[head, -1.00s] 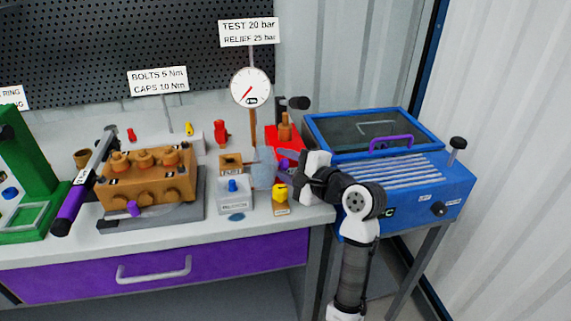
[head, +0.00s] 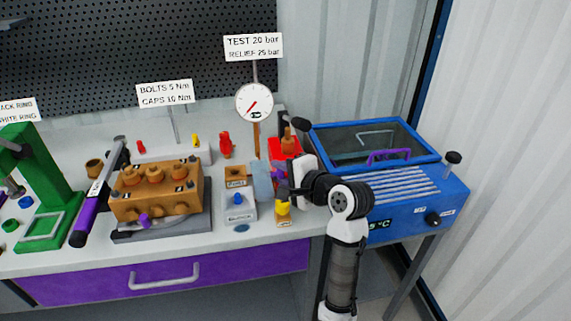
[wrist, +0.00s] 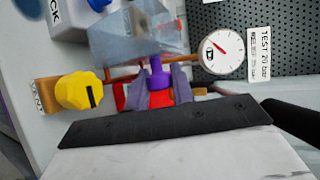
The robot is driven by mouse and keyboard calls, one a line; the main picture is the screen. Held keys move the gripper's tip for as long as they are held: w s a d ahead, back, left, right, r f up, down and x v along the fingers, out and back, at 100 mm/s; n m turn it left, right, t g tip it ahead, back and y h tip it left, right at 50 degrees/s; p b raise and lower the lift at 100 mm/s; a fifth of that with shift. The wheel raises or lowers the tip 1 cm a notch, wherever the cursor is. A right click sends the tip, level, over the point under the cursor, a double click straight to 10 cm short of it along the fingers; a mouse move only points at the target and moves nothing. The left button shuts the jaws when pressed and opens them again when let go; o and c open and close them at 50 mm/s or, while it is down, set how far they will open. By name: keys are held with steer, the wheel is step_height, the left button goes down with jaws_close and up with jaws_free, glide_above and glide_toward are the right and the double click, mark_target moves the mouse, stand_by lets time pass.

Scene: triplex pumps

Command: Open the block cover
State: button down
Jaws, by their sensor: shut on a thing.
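The block cover (wrist: 140,32) looks like a clear, pale blue guard. In the head view it is a small translucent shape (head: 262,182) between the orange block and the red part. A purple knob (wrist: 157,73) stands at its near side in the wrist view. My gripper (wrist: 162,78) is shut on this knob, with one finger on each side. In the head view my gripper (head: 286,182) reaches in from the right, at the cover's right side. My wrist hides part of this area, so the cover's hinge and exact tilt are unclear.
A yellow vent knob (wrist: 80,91) stands close to my gripper. A pressure gauge (head: 254,102) on a post rises behind. A red part (head: 284,147) is just behind my gripper. The blue heater box (head: 420,200) stands right; the orange pump block (head: 155,190) stands left.

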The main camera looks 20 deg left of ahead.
steer(key=shift+s+a+r+n, duration=0.1)
steer(key=shift+a+r+n, duration=0.1)
steer(key=shift+n, duration=0.1)
steer(key=c, duration=1.2)
jaws_free()
steer(key=shift+d, duration=0.1)
steer(key=b+v, duration=0.1)
steer(key=v, duration=1.2)
steer(key=shift+s+d+r, duration=0.2)
steer(key=shift+s+r, duration=0.05)
steer(key=shift+r, duration=0.05)
